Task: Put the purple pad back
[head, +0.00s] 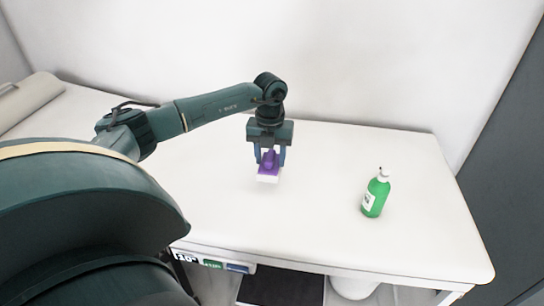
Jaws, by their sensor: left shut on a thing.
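The purple pad (268,170) is a small purple block with a knob-like top and a pale lower part. It is in the middle of the head view, over the white table (320,215). My left gripper (269,160) points down and is shut on the pad, one finger on each side. I cannot tell whether the pad's underside touches the table or hangs just above it. My right gripper is not in view.
A green pump bottle (374,196) with a white label stands upright on the table at the right. A rolled beige mat (28,98) lies at the far left. A white wall runs behind the table. The table's middle is clear around the pad.

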